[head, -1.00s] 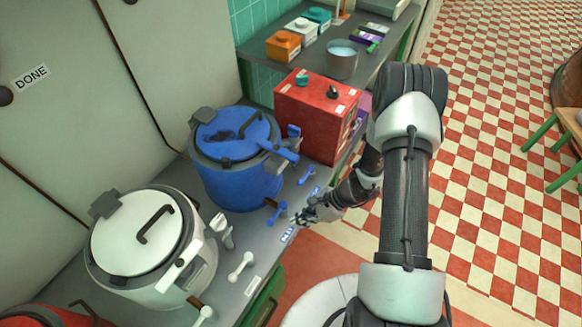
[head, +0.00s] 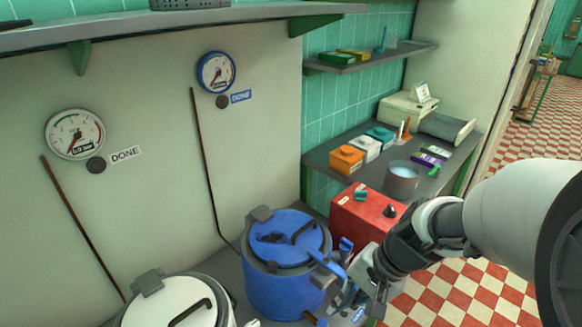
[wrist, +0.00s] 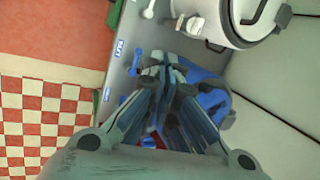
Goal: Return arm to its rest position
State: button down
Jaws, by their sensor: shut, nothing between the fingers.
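My gripper (head: 346,298) is in the head view at the lower middle, just right of the blue kettle (head: 272,288), partly cut by the arm's own links. In the wrist view its fingertips (wrist: 164,66) meet with nothing between them. The blue kettle lies behind the fingers there, its blue body (wrist: 212,98) partly hidden by them. I cannot tell the exact gap between gripper and kettle. My arm (head: 425,235) reaches in from the right of the head view.
A white kettle (head: 170,302) stands at the lower left. A red box (head: 360,219) with a black knob stands behind my gripper. Two gauges (head: 75,134) (head: 216,72) hang on the wall. A side bench (head: 340,181) holds coloured boxes and a pot (head: 401,180). Checkered floor is open at right.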

jog(key=s+d+r+n+t+h, duration=0.1)
jog(key=s+d+r+n+h, duration=0.1)
jog(key=s+r, duration=0.3)
jog(key=s+d+r+n+t+h, duration=0.2)
jog(key=s+r+n, duration=0.3)
jog(key=s+r, duration=0.1)
jog(key=shift+s+t+h, duration=0.3)
jog(key=shift+s, duration=0.5)
jog(key=shift+a+r, duration=0.1)
